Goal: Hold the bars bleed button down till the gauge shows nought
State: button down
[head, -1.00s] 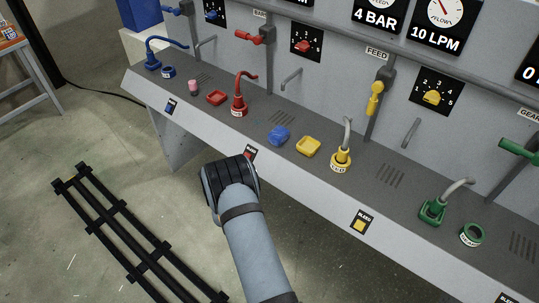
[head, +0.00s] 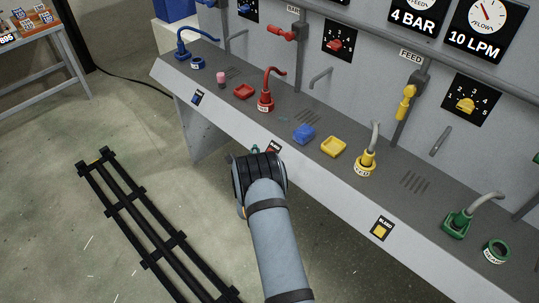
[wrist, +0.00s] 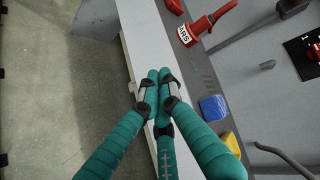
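The red-station bleed plate (head: 274,148), labelled in white, shows only its upper part on the bench's sloped front; my wrist hides the rest. The red hose plug marked BARS (head: 265,102) stands above it on the bench, and also in the wrist view (wrist: 193,32). My gripper (wrist: 158,77) has its teal fingers drawn together, tips touching, over the pale front panel. No button shows in the wrist view, so I cannot tell if the tips touch it. In the head view a bit of teal finger (head: 255,148) shows. The bars gauge is out of view.
The yellow bleed button (head: 380,231) is further right. A black rail frame (head: 150,225) lies on the floor at left. A 4 BAR gauge (head: 413,15) is partly cut off.

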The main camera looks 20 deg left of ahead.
jog(key=shift+w+d+f+b, duration=0.3)
jog(key=shift+w+f+b, duration=0.35)
jog(key=shift+f, duration=0.05)
jog(key=shift+w+d+f+b, duration=0.35)
jog(key=shift+w+f+b, duration=0.25)
jog(key=shift+f, duration=0.1)
jog(key=shift+w+d+f+b, duration=0.3)
jog(key=shift+w+f+b, duration=0.35)
jog(key=shift+f, duration=0.05)
jog(key=c, duration=2.5)
grip_release()
jog(key=shift+c, duration=0.2)
jog(key=shift+f, duration=0.15)
grip_shut()
jog(key=shift+w+d+f+b, duration=0.15)
jog(key=shift+w+f+b, duration=0.1)
jog(key=shift+b, duration=0.35)
jog(key=shift+w+d+f+b, duration=0.2)
jog(key=shift+w+f+b, duration=0.05)
jog(key=shift+b, duration=0.2)
jog(key=shift+s+a+r+p, duration=0.3)
jog(key=shift+s+r, duration=0.25)
jog(key=shift+r, duration=0.05)
